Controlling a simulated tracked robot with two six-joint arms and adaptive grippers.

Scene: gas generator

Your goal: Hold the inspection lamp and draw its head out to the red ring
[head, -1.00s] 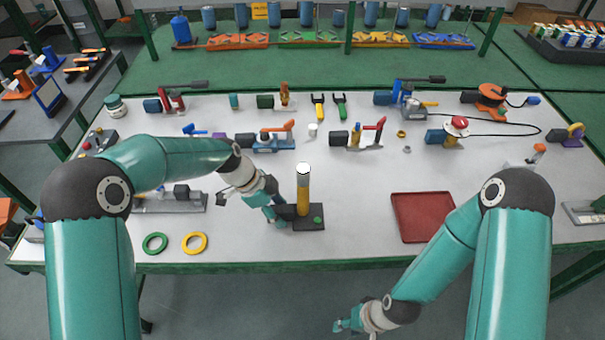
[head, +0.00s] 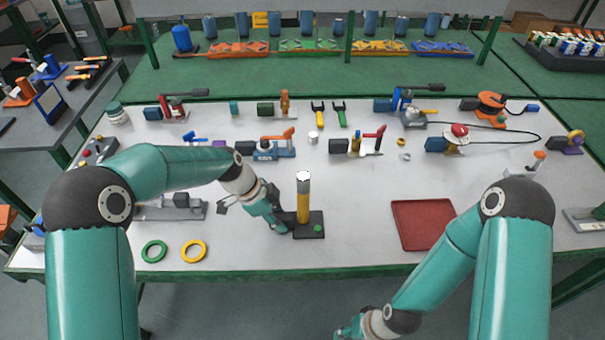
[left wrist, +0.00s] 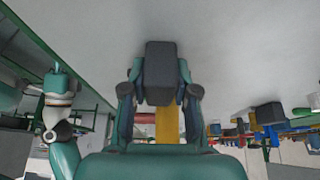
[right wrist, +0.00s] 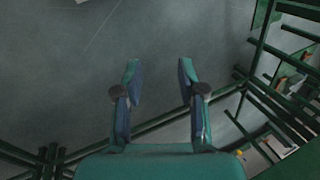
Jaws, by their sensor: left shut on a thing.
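The inspection lamp (head: 303,206) stands upright on a dark base (head: 312,231) with a green spot, near the table's front middle. My left gripper (head: 283,217) is at the lamp's left side, low by the base. In the left wrist view my left gripper (left wrist: 160,92) is shut on a dark block, the lamp's handle (left wrist: 160,70), and the yellow column (left wrist: 167,125) shows behind it. I cannot make out a red ring on the lamp. My right gripper (right wrist: 160,80) is open and empty, beyond the table's front edge.
A green ring (head: 154,251) and a yellow ring (head: 194,251) lie left of the lamp. A red tray (head: 424,225) lies to its right. Several tools and clamps stand in rows behind. The table just right of the lamp is clear.

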